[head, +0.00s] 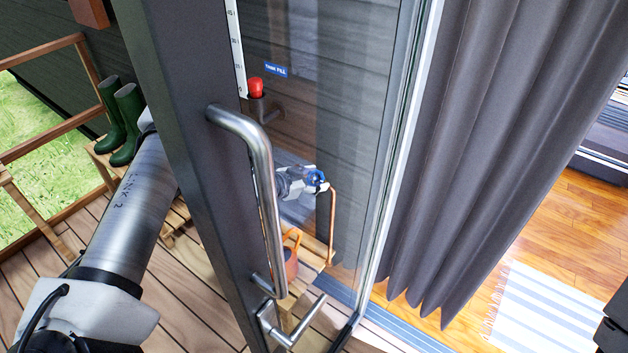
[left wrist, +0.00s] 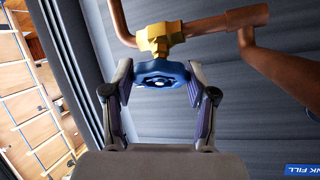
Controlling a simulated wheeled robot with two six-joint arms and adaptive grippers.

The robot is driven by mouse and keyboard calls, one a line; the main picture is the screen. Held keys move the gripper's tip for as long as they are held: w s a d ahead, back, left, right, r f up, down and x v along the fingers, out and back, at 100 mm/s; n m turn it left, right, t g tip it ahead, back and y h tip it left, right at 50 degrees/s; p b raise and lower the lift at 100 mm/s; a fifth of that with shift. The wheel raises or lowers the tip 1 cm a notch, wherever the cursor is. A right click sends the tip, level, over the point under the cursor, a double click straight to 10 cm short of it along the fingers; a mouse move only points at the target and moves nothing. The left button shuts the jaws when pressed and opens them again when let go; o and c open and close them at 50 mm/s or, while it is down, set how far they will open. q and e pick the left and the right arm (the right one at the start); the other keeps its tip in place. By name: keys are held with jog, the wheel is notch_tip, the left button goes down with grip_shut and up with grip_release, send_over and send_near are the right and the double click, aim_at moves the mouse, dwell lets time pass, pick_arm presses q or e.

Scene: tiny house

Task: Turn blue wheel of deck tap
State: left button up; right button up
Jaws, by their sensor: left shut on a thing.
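The blue wheel (left wrist: 161,75) of the deck tap sits under a brass valve body (left wrist: 160,38) on a copper pipe in the left wrist view. My left gripper (left wrist: 158,82) has one finger on each side of the wheel and is shut on it. My left arm passes behind the door frame. The right gripper is not in view.
A glass door with a dark frame (head: 180,120) and a long steel handle (head: 262,165) stands between the head camera and the tap. Green boots (head: 125,120) stand on a wooden bench at left. A grey curtain (head: 490,130) hangs at right. An orange can (head: 291,258) is below the tap.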

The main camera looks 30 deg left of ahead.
pick_arm(q)
jog(key=shift+m, duration=0.4)
jog(key=o, duration=1.2)
jog(key=shift+w, duration=0.1)
jog(key=shift+w+f, duration=0.1)
jog(key=v, duration=1.2)
jog(key=shift+w, duration=0.1)
jog(key=shift+a, duration=0.1)
